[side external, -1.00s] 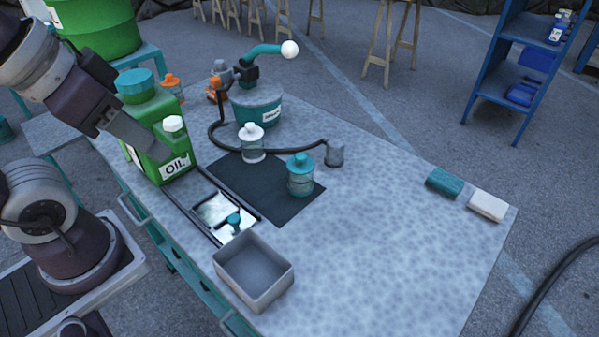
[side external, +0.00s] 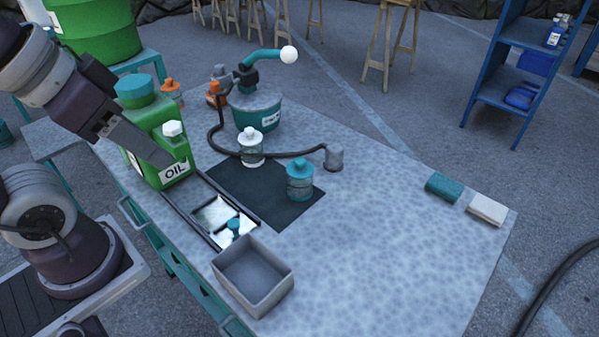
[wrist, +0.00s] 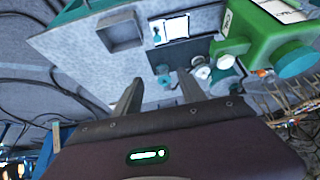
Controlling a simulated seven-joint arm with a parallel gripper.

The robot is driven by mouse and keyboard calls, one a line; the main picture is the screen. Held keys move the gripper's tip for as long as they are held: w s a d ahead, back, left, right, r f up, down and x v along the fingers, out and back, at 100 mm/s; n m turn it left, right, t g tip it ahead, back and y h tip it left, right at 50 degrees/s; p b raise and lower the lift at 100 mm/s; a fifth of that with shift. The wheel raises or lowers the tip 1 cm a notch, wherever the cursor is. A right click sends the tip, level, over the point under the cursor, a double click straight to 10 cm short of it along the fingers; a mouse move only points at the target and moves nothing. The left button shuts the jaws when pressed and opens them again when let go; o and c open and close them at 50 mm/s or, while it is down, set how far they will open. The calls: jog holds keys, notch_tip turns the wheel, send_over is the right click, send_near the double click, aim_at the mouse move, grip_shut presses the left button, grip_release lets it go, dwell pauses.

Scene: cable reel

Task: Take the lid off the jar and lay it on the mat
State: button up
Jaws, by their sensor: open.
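A clear jar with a teal lid (side external: 300,178) stands upright on the right part of the dark mat (side external: 262,200). A second jar with a white lid (side external: 251,147) stands at the mat's far edge. Both lids sit on their jars. In the wrist view the teal-lidded jar (wrist: 163,75) and the white-lidded jar (wrist: 201,69) show small beyond the fingers, by the mat (wrist: 180,55). My gripper (wrist: 160,92) is open and empty. In the side view my gripper (side external: 150,150) is in front of the green oil can, left of and apart from the jars; its fingertips are hard to make out.
The oil can (side external: 165,150) stands beside my gripper. An open grey box (side external: 252,275) and a tray with a small teal-topped item (side external: 234,226) lie near the front. A teal pump with a hose (side external: 258,108) stands behind the mat. The table's right side is mostly clear.

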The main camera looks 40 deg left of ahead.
jog(key=n+g, duration=0.5)
jog(key=n, duration=1.2)
send_over(300, 160)
jog(key=s, duration=0.2)
notch_tip(300, 160, down, 10)
jog(key=shift+n+g, duration=0.3)
jog(key=f, duration=0.2)
jog(key=w+f, duration=0.1)
jog(key=f, duration=0.2)
jog(key=w+f, duration=0.1)
jog(key=f, duration=0.2)
jog(key=shift+f, duration=0.65)
grip_shut()
